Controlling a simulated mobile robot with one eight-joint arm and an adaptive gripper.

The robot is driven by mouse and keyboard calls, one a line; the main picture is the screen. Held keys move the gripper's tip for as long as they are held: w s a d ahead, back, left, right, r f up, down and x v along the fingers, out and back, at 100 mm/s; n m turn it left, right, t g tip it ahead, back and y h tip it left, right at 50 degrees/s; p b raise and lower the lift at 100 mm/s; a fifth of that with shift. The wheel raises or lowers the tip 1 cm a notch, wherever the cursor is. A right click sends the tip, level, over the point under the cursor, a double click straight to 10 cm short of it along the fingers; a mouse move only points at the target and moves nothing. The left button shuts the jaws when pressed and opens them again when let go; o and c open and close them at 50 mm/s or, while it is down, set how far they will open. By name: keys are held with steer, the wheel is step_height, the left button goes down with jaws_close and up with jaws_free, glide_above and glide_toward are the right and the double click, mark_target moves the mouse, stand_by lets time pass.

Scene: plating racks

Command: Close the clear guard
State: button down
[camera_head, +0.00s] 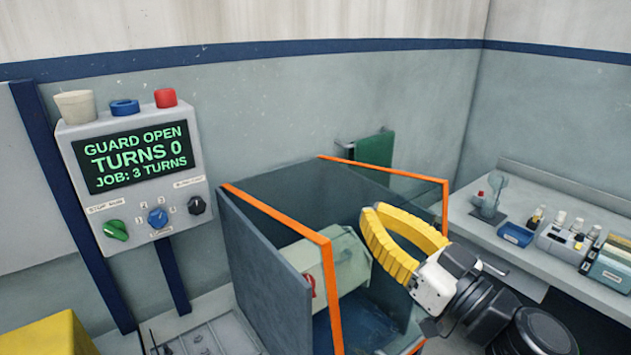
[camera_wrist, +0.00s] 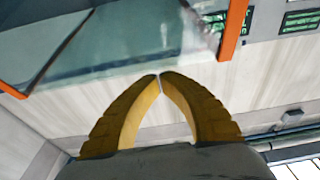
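The clear guard (camera_head: 383,169) is a see-through, orange-edged enclosure around a pale machine housing (camera_head: 335,262), low in the middle of the head view. The screen reads "GUARD OPEN". I cannot tell which panel swings. A clear panel (camera_wrist: 125,35) and an orange edge (camera_wrist: 234,28) also show at the top of the wrist view. My gripper (camera_head: 369,211) has yellow fingers and appears over the enclosure, in front of its right side. In the wrist view its fingertips (camera_wrist: 160,77) meet with nothing between them. Contact with the guard cannot be told.
A control box (camera_head: 130,235) with a screen, knobs and buttons is at left on a blue post. A green cloth (camera_head: 375,150) hangs on a rail behind the enclosure. A side counter (camera_head: 465,213) at right holds a blue tray (camera_head: 515,235) and several small items. A yellow object (camera_head: 45,335) is at lower left.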

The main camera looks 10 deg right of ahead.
mark_target(372, 266)
steer(key=f+b, duration=0.2)
steer(key=f, duration=0.1)
steer(key=f+b, duration=0.2)
steer(key=f, duration=0.1)
steer(key=s+f+b, duration=0.1)
steer(key=f+b, duration=0.1)
steer(key=f, duration=0.1)
steer(key=shift+d+f, duration=0.25)
steer(key=shift+f, duration=0.15)
steer(key=shift+s+f, duration=0.15)
steer(key=shift+f, duration=0.1)
steer(key=shift+r, duration=0.2)
